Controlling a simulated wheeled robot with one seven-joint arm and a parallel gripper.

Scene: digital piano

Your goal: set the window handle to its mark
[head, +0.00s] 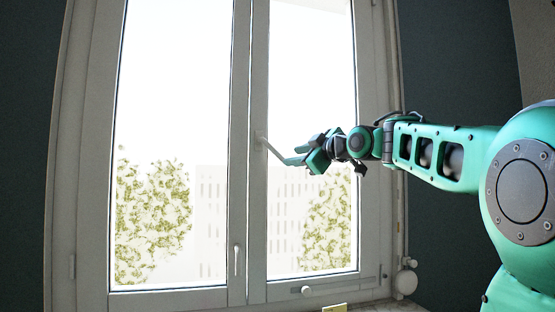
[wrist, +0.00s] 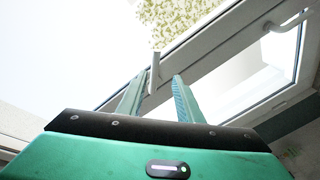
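The window handle (head: 273,150) is a pale lever on the middle post of the window. In the head view it slants down to the right from its pivot. My gripper (head: 292,160) is at the lever's lower free end, coming from the right. In the wrist view my gripper (wrist: 160,82) has its two fingers apart. The pale handle (wrist: 154,70) shows between the fingertips, nearer the left finger; I cannot tell whether it touches. I cannot make out a mark in either view.
A second, smaller handle (head: 237,262) hangs upright low on the middle post. A round white knob (head: 307,291) is on the bottom frame, and a small yellowish object (head: 334,308) lies on the sill. The glass and window frame stand close behind my gripper.

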